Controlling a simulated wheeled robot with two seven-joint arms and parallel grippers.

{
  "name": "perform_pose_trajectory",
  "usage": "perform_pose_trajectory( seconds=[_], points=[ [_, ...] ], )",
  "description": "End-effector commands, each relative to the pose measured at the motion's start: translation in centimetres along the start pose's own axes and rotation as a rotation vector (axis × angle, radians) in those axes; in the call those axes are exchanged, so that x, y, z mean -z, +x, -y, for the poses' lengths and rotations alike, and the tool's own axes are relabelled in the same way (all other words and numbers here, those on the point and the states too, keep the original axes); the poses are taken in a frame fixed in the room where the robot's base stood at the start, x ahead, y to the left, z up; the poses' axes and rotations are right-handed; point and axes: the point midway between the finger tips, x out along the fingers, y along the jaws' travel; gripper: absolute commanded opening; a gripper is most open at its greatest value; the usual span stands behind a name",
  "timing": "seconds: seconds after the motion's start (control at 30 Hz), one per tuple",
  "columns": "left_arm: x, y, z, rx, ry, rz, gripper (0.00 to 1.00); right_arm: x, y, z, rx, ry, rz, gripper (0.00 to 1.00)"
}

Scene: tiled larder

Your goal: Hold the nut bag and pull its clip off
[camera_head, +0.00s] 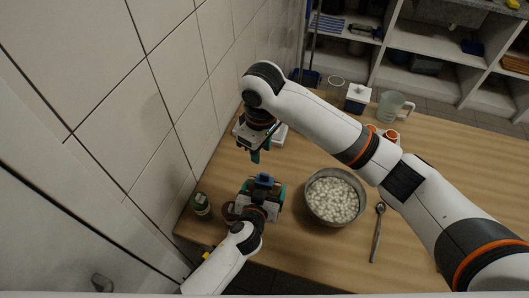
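My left gripper (263,190) is low over the near left part of the table, with teal fingers on either side of a small dark blue piece (263,180). This piece may be the clip, but I cannot make out the nut bag under it, and the grip is unclear. My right gripper (258,154) points down just beyond the blue piece, apart from it in the picture. Its teal fingertips overlap from this angle, so their opening is unclear. I see nothing held in it.
A metal bowl (312,208) of white round pieces stands right of my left gripper, with a spoon (377,232) beside it. A green-lidded jar (200,204) stands at the left edge by the tiled wall (180,110). A clear jug (391,106) and lidded canister (357,98) stand at the back.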

Motion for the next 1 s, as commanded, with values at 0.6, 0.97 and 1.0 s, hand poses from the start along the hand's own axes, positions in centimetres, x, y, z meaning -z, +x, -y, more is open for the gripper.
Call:
perform_pose_trajectory(
  seconds=[0.6,0.97,1.0],
  points=[
    [0.0,0.0,0.0,0.000,0.000,0.000,0.48,1.3,2.4,-0.2,-0.024,-0.328,-0.035,0.34],
    [0.0,0.0,0.0,0.000,0.000,0.000,0.48,1.4,8.4,-0.3,-0.022,-0.327,-0.032,0.34],
    [0.0,0.0,0.0,0.000,0.000,0.000,0.48,1.4,8.8,-0.3,-0.022,-0.328,-0.032,0.34]
  ],
)
